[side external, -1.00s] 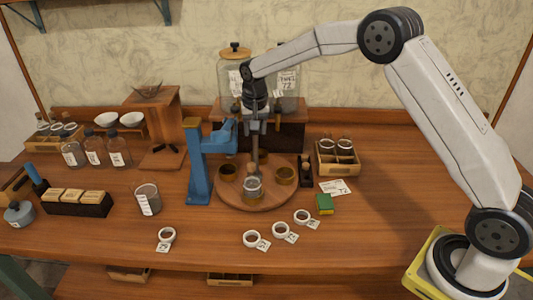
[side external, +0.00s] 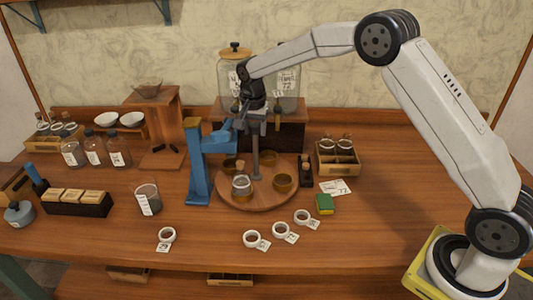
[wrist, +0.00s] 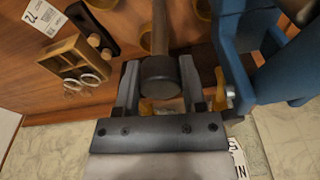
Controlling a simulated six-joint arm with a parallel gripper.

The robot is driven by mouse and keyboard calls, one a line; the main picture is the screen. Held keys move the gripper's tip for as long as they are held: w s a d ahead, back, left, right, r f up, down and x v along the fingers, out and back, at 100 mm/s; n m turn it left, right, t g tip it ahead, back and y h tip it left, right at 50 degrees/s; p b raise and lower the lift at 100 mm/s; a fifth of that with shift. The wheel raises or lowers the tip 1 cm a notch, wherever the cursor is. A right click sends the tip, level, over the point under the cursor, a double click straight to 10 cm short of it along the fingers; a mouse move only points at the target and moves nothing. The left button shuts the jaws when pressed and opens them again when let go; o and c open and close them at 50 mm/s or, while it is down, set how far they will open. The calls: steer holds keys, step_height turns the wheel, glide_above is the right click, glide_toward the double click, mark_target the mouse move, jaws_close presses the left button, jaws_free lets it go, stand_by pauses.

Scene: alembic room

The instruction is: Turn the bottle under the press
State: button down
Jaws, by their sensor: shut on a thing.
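A round wooden turntable (side external: 262,201) stands in the middle of the bench with a grey post (side external: 256,165) rising from its centre. A corked glass bottle (side external: 241,185) stands upright on its front left part, in a brass holder. The blue press (side external: 197,165) stands left of the turntable, its arm reaching over the left edge; the bottle is in front of that arm. My gripper (side external: 252,122) is above the turntable, shut on the top of the post. In the wrist view the post's dark round knob (wrist: 160,76) sits between my fingers.
Other brass cups, one at the right (side external: 283,183), stand on the turntable. A wooden rack (side external: 338,160) and a green-yellow sponge (side external: 324,204) lie to the right. White labelled rings (side external: 251,239) lie in front. A glass beaker (side external: 148,198) stands left of the press.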

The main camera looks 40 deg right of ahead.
steer(key=m, duration=0.4)
steer(key=shift+d, duration=0.3)
steer(key=shift+g, duration=0.3)
steer(key=shift+c, duration=1.5)
jaws_free()
steer(key=o, duration=0.3)
steer(key=shift+a, duration=0.15)
steer(key=shift+r, duration=3.5)
